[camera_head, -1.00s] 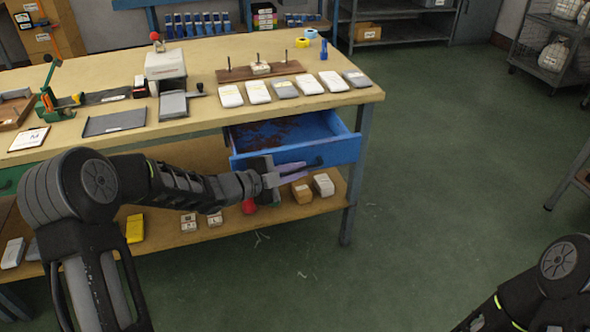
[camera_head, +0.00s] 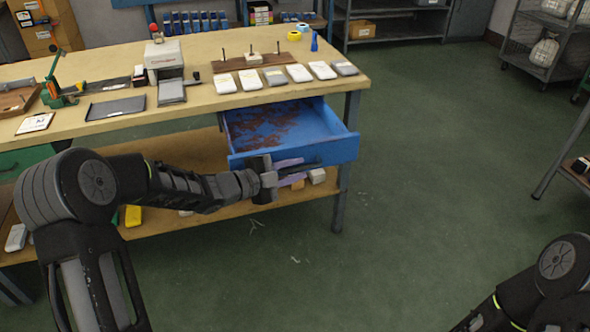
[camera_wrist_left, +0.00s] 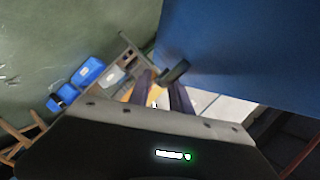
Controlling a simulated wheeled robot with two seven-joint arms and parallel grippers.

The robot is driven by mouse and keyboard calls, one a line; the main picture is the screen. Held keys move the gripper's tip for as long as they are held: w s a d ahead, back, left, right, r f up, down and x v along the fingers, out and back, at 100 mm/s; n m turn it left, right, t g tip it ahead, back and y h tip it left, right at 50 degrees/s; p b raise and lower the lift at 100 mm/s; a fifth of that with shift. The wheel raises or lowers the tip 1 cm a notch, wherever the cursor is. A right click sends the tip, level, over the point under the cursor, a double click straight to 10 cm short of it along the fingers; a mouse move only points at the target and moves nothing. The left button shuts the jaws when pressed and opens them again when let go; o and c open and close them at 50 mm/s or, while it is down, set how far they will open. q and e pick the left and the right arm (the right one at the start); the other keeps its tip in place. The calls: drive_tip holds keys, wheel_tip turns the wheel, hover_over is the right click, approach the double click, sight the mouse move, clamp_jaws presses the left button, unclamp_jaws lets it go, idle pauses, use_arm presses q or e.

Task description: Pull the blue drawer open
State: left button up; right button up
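The blue drawer (camera_head: 335,150) hangs under the right end of the workbench and stands well open. Its inside shows, with brown patches on the floor. My left gripper (camera_head: 304,165) is at the drawer's front, its purple fingers on either side of the dark handle (camera_head: 317,163), and appears shut on it. In the left wrist view the drawer front (camera_wrist_left: 240,45) fills the upper right, and the dark handle (camera_wrist_left: 176,73) shows at the fingertips (camera_wrist_left: 160,80); the exact contact is partly hidden. My right arm shows at the bottom right, its gripper out of view.
The workbench top (camera_head: 210,115) holds several white and grey packets, a press and a wooden board with pegs. The lower shelf (camera_head: 175,222) carries small boxes below the drawer. The green floor (camera_head: 430,180) to the right is clear.

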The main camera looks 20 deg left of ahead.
use_arm(q)
drive_tip(key=shift+o, duration=0.5)
drive_tip(key=shift+s+a+r, duration=0.1)
drive_tip(key=p+v, duration=0.1)
drive_tip(key=v, duration=0.6)
drive_tip(key=shift+s, duration=0.2)
drive_tip(key=shift+a, duration=0.1)
